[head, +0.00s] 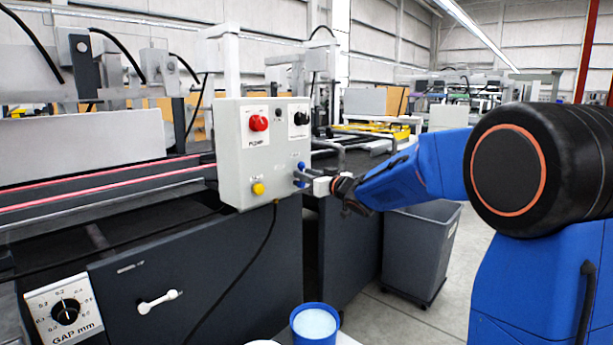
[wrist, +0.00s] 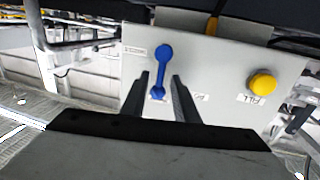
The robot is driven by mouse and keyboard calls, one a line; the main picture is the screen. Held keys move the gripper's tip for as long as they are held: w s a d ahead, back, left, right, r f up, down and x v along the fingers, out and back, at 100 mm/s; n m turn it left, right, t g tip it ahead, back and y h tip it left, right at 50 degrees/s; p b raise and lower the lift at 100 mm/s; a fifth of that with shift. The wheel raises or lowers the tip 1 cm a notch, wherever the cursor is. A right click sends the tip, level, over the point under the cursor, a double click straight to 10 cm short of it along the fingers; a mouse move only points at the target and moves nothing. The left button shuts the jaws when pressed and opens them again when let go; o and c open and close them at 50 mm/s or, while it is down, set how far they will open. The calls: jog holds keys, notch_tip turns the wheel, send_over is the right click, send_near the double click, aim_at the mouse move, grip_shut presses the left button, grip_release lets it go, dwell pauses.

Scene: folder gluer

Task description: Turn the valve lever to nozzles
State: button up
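The valve lever is a small blue handle (head: 301,167) on the lower right of the grey control box (head: 232,160). In the wrist view the lever (wrist: 161,70) runs nearly up and down the picture, with a round knob at each end. My gripper (head: 304,179) is at the box front by the lever. In the wrist view its two dark fingers (wrist: 162,88) stand apart, one on each side of the lever's lower end, with gaps showing. Small labels lie near the lever, too small to read. Contact with the panel cannot be told.
A yellow button (head: 258,188), a red knob (head: 258,123) and a black knob (head: 301,118) are on the same box. A black cable (head: 262,245) hangs below it. A blue cup (head: 314,325) stands at the front, and a grey bin (head: 420,250) is on the floor.

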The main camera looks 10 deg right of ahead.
grip_shut()
jog(key=shift+d, duration=0.1)
jog(key=shift+w+d+f+m+g, duration=0.15)
jog(key=shift+w+d+m+g, duration=0.2)
jog(key=shift+m, duration=1)
jog(key=shift+w+d+f+m+g, duration=0.1)
jog(key=shift+w+d+m+g, duration=0.3)
jog(key=shift+m, duration=1)
jog(key=shift+w+d+f+m+g, duration=0.2)
jog(key=shift+d+m, duration=0.25)
jog(key=shift+m, duration=0.9)
jog(key=shift+o, duration=0.7)
grip_release()
jog(key=shift+s+d, duration=0.1)
jog(key=v, duration=1.7)
